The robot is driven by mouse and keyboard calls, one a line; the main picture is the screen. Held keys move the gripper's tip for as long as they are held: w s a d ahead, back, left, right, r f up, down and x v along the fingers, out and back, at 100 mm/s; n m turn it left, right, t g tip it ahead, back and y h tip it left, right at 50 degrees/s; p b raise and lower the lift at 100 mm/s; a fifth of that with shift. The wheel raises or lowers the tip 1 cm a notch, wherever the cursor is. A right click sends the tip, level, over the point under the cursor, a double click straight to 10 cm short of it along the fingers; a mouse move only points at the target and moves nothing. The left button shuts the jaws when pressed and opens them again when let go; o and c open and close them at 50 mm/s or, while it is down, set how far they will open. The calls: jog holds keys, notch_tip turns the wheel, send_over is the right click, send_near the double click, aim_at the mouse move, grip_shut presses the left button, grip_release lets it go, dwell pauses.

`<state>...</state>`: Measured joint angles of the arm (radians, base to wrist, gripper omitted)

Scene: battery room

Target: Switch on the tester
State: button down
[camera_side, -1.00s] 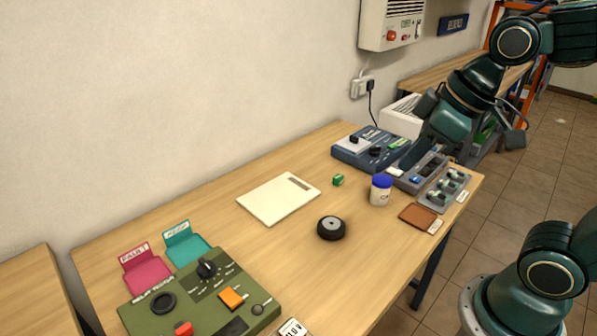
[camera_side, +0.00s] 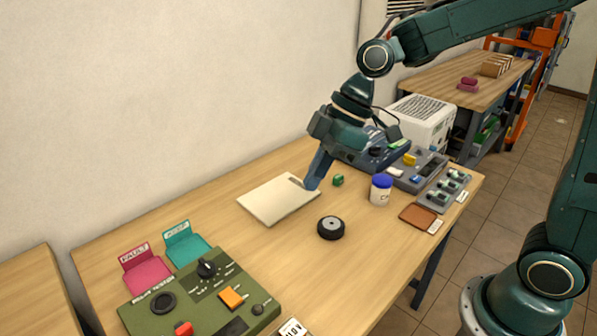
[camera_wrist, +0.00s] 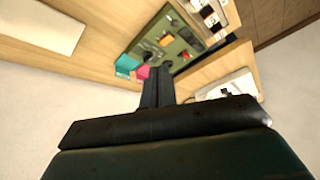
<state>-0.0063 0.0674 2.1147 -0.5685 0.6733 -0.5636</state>
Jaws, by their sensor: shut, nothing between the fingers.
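The tester is a green box (camera_side: 200,303) at the front left of the bench in the side view. It carries a black rotary knob (camera_side: 207,268), an orange rocker switch (camera_side: 231,299), a red button (camera_side: 184,328) and a dark round socket. The tester also shows in the wrist view (camera_wrist: 181,45), beyond my fingers. My gripper (camera_side: 311,186) is shut and empty, pointing down over the right end of the white pad (camera_side: 272,204). It is well apart from the tester, to its right and farther back. The tester's front edge is cut off in the side view.
A pink FAULT tray (camera_side: 148,278) and a teal tray (camera_side: 190,250) stand behind the tester. A black wheel-like disc (camera_side: 331,228), a small green block (camera_side: 338,180) and a blue-lidded jar (camera_side: 381,189) stand to the right. Bare bench lies between pad and tester.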

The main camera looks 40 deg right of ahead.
jog(key=w+a+f+n+g+y, duration=0.3)
jog(key=w+a+f+n, duration=0.3)
jog(key=f, duration=0.4)
jog(key=shift+w+a+f+y, duration=0.15)
jog(key=shift+w+a+y, duration=0.1)
jog(key=shift+a+y, duration=0.5)
jog(key=shift+a+f+h, duration=0.1)
jog(key=shift+a+h, duration=0.15)
send_over(233, 303)
jog(key=d, duration=0.3)
jog(key=f, duration=0.6)
jog(key=shift+w+a+f, duration=0.2)
jog(key=shift+w+f, duration=0.1)
jog(key=shift+w, duration=0.1)
notch_tip(233, 303, down, 3)
jog(key=shift+s+a, duration=0.1)
jog(key=shift+s, duration=0.05)
jog(key=shift+s+f, duration=0.1)
jog(key=shift+f, duration=0.5)
jog(key=shift+s+f, duration=0.1)
jog(key=shift+f, duration=0.2)
